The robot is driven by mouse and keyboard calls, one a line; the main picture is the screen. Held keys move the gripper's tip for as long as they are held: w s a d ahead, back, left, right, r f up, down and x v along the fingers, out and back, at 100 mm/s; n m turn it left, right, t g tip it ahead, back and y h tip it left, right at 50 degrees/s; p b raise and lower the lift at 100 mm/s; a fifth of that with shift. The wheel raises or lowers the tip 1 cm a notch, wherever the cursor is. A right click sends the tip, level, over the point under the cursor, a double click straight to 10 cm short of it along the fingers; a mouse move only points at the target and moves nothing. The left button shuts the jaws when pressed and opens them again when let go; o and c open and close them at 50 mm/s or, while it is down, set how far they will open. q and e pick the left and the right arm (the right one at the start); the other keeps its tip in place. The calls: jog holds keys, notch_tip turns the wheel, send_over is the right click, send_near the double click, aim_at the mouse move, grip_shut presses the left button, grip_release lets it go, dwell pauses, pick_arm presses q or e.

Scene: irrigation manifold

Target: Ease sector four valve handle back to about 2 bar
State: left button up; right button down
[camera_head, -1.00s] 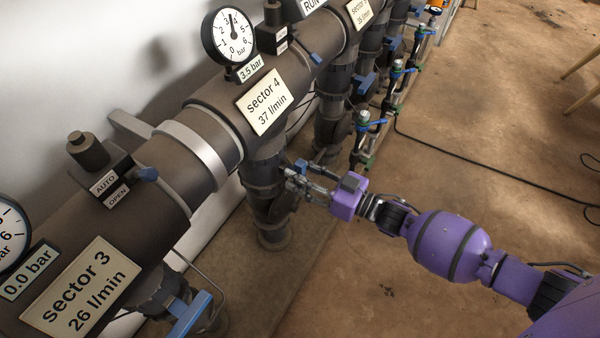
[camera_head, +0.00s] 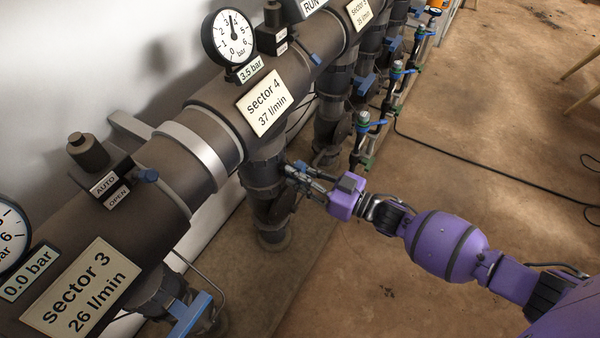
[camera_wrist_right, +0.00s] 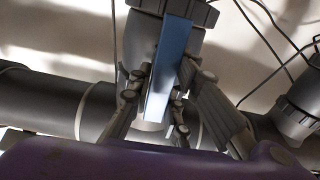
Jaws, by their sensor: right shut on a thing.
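The sector 4 valve handle is a blue bar (camera_wrist_right: 170,68), seen in the right wrist view between the fingers of my right gripper (camera_wrist_right: 155,105). In the head view my right gripper (camera_head: 303,174) is at the valve body below the sector 4 label (camera_head: 264,103), and its fingers mostly hide the handle. The right gripper is shut on the handle. The round sector 4 gauge (camera_head: 230,38) has its needle pointing nearly straight up, between 3 and 4, and the plate (camera_head: 251,69) under it reads 3.5 bar. My left gripper is not in view.
A thick grey manifold pipe (camera_head: 180,160) runs along the white wall. The sector 3 label (camera_head: 82,288) and its blue handle (camera_head: 190,315) are at the lower left. Thin posts with blue and green fittings (camera_head: 362,128) stand beyond my gripper. The brown floor at right is mostly clear, with a black cable.

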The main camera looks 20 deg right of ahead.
jog(key=n, duration=0.5)
jog(key=shift+s+a+f+p, duration=0.1)
jog(key=shift+s+a+p, duration=0.1)
jog(key=shift+s+p, duration=0.1)
jog(key=n, duration=0.5)
jog(key=shift+s+a+f, duration=0.1)
jog(key=shift+a+f, duration=0.05)
jog(key=shift+f, duration=0.1)
jog(key=shift+n, duration=0.4)
jog(key=c, duration=1.6)
grip_release()
jog(key=shift+c, duration=0.2)
jog(key=v, duration=1.2)
jog(key=shift+r, duration=0.1)
dwell(0.6)
